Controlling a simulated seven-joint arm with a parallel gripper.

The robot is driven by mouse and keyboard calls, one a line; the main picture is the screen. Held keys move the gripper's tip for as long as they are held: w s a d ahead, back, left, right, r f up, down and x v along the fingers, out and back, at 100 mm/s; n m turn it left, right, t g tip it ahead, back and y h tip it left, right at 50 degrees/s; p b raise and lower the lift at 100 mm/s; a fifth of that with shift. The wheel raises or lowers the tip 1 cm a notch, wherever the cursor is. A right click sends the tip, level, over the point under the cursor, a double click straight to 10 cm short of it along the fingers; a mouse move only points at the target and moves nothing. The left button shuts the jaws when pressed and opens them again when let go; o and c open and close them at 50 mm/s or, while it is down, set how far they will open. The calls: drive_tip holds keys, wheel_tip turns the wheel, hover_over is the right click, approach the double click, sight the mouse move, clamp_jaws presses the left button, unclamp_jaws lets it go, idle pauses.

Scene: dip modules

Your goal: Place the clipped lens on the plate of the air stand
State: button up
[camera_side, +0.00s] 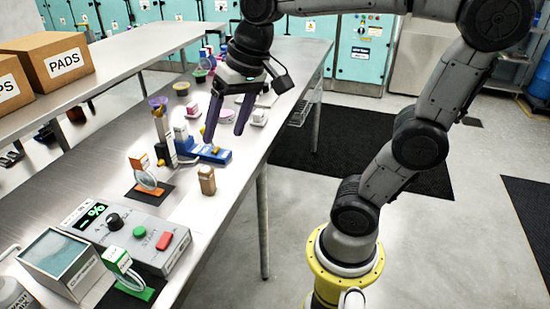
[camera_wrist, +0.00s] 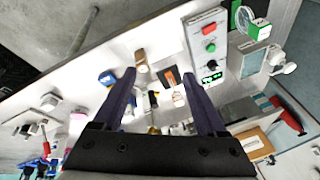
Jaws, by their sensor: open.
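My gripper (camera_side: 226,130) hangs open and empty above the table, near a blue stand. It also shows open in the wrist view (camera_wrist: 159,77). A round clear lens in an orange-and-white clip (camera_side: 144,174) stands on a dark mat left of my gripper. Another round lens in a green-and-white clip (camera_side: 121,262) stands on a dark mat at the near end, beside the control box; its clip shows in the wrist view (camera_wrist: 257,28). The blue stand (camera_side: 208,154) has a low base beside a tall post (camera_side: 162,132). I cannot tell which part is the air stand's plate.
A grey control box (camera_side: 145,243) with knob and buttons and a glass-topped tank (camera_side: 62,262) fill the near end. A small brown block (camera_side: 207,181) stands near the right table edge. Small cups and blocks crowd the far side. Cartons (camera_side: 58,62) sit on the left table.

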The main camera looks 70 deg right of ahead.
drive_tip(key=s+f+n+t, duration=0.1)
drive_tip(key=s+f+n, duration=0.4)
drive_tip(key=s, duration=0.4)
drive_tip(key=shift+s+d+f+n+t+h, duration=0.15)
drive_tip(key=shift+d+f+n+t+h, duration=0.15)
drive_tip(key=shift+f+t+h, duration=0.15)
